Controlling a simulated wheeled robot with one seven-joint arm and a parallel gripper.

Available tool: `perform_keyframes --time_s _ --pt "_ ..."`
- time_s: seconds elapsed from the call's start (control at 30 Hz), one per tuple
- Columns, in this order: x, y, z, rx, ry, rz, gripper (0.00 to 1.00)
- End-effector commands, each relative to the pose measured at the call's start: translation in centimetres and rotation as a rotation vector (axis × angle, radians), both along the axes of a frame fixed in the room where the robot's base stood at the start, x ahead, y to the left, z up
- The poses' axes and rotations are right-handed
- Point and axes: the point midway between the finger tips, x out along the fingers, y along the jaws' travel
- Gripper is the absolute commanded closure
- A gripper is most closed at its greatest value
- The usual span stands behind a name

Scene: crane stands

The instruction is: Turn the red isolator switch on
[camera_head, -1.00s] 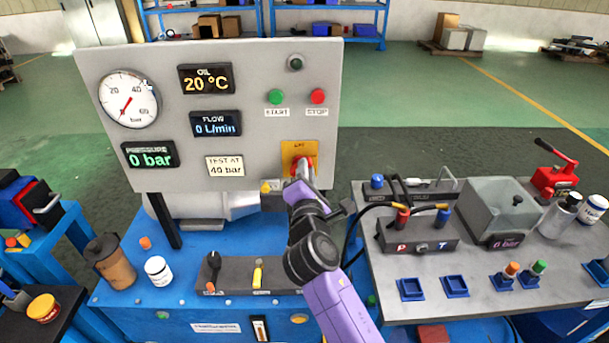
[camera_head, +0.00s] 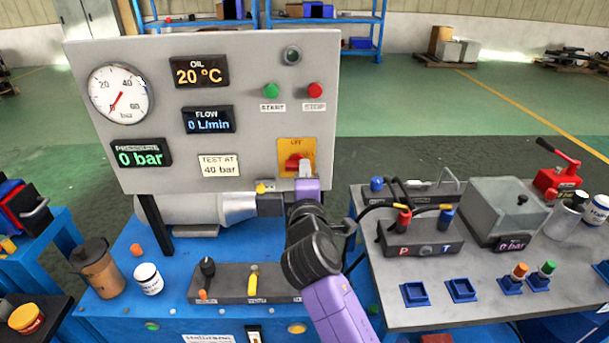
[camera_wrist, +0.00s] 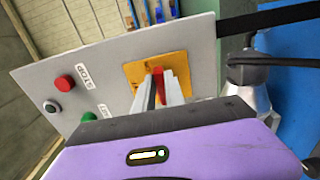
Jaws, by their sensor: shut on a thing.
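The red isolator switch (camera_head: 293,161) sits on a yellow plate (camera_head: 284,149) at the lower right of the grey panel (camera_head: 250,60). An "OFF" label shows above it. In the wrist view the red handle (camera_wrist: 158,80) stands between my two finger tips on the yellow plate (camera_wrist: 140,75). My gripper (camera_head: 305,168) reaches the switch from the front and is shut on its handle. My fingers (camera_wrist: 162,90) hide part of the handle, so its exact angle is hard to tell.
Green START (camera_head: 271,90) and red STOP (camera_head: 315,90) buttons sit above the switch. The pressure display (camera_head: 140,154) reads 0 bar. A grey bench (camera_head: 400,300) with a hose manifold (camera_head: 425,238) stands close on the right of my arm.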

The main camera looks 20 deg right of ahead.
Motion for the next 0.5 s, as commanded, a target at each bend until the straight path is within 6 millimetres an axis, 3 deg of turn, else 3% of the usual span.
perform_keyframes --time_s 0.47,0.5 --pt "-0.03 -0.07 -0.17 0.013 -0.001 -0.002 1.0" --pt "-0.03 -0.07 -0.17 0.013 -0.001 -0.002 0.78"
